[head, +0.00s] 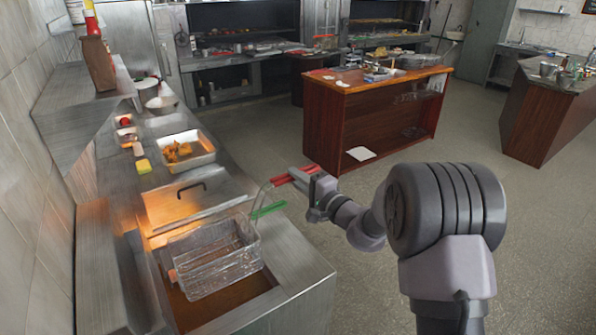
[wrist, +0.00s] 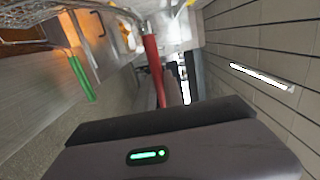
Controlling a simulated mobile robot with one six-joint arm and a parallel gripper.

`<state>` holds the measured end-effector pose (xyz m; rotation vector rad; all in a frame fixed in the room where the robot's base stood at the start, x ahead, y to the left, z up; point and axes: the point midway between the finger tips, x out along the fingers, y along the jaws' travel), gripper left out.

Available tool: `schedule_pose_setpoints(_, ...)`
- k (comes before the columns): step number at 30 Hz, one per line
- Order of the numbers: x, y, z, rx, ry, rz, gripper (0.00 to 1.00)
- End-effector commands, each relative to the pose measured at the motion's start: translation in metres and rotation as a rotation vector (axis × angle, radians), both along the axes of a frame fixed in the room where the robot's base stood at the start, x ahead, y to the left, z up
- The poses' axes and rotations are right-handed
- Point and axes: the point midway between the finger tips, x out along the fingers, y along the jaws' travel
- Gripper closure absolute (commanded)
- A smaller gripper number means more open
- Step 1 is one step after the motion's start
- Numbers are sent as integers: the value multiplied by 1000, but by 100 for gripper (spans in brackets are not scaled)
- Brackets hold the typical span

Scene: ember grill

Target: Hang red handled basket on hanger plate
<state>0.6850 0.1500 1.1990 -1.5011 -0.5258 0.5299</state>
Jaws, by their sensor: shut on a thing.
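The red handle (head: 295,177) of a wire basket sticks out to the right over the fryer's front edge in the head view. My gripper (head: 318,186) is shut on this handle near its outer end. The red handle also shows in the wrist view (wrist: 152,62), rising from the gripper's dark edge. A wire basket (head: 215,258) is at the fryer's oil vat. A green handle (head: 268,209) lies just below the red one and shows in the wrist view (wrist: 80,78). Wires overlap, so I cannot tell the two baskets fully apart. I cannot clearly make out the hanger plate.
The fryer's second vat has a lid (head: 185,200) with a dark handle. A metal tray (head: 188,150) of fried food stands behind it. A tiled wall and steel shelf (head: 75,110) bound the left side. A wooden counter (head: 365,120) stands behind, with open floor between.

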Motion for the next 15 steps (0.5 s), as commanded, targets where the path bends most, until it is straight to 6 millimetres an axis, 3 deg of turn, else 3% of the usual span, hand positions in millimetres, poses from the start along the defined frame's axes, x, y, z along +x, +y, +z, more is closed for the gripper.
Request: schedule_pose_setpoints(15, -26, 38, -1, 3, -2, 1, 100)
